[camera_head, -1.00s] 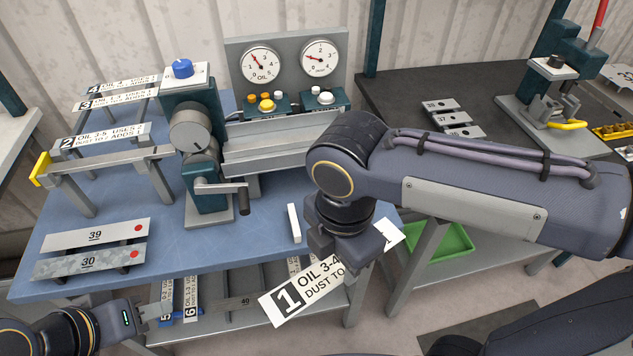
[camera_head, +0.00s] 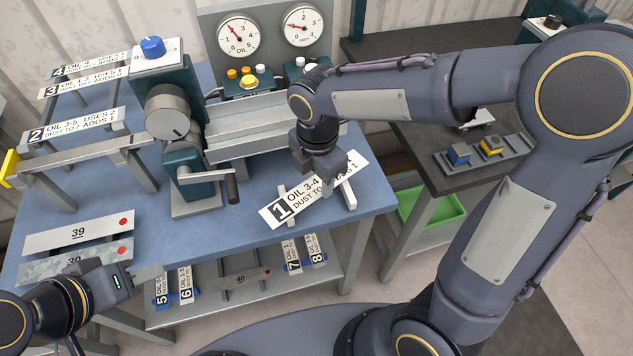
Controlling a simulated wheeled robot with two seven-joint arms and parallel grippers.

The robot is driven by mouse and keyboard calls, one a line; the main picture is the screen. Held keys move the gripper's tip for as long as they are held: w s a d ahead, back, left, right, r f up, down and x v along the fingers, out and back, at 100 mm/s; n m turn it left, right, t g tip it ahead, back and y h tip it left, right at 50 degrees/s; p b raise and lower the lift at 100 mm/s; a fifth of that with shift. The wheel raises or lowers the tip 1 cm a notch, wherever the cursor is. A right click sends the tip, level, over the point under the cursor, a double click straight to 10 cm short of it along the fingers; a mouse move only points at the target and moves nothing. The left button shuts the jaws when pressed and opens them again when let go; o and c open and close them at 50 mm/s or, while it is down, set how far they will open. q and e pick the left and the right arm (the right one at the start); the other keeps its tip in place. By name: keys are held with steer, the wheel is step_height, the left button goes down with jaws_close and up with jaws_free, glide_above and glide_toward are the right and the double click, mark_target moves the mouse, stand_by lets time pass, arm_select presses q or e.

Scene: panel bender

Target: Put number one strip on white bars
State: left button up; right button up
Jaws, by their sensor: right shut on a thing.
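The number one strip (camera_head: 290,206), a white label plate reading OIL 3-4, is in my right gripper (camera_head: 328,180), which is shut on it from above. The strip lies tilted across the white bars at the right front of the blue table. One white bar (camera_head: 348,196) shows in front of the strip's right part; the other (camera_head: 282,189) shows only as a small end behind its left part. Whether the strip touches the bars or hovers just above is unclear. My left gripper (camera_head: 150,276) is at the table's front left edge, empty; its jaw gap is unclear.
The bender with its crank (camera_head: 225,185) stands left of the strip. Strips 39 (camera_head: 78,233) and 30 lie at the front left; strips 2 (camera_head: 75,132), 3 and 4 rest on rails behind. More strips lie on the lower shelf (camera_head: 220,300). A green bin (camera_head: 430,207) is at right.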

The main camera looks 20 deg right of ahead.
mark_target(317, 181)
steer(key=shift+w+d+f, duration=0.1)
steer(key=shift+w+f, duration=0.3)
steer(key=shift+f, duration=0.15)
steer(key=shift+w+f, duration=0.2)
steer(key=shift+f, duration=1.55)
steer(key=shift+f, duration=0.1)
steer(key=shift+f, duration=0.15)
steer(key=o, duration=1)
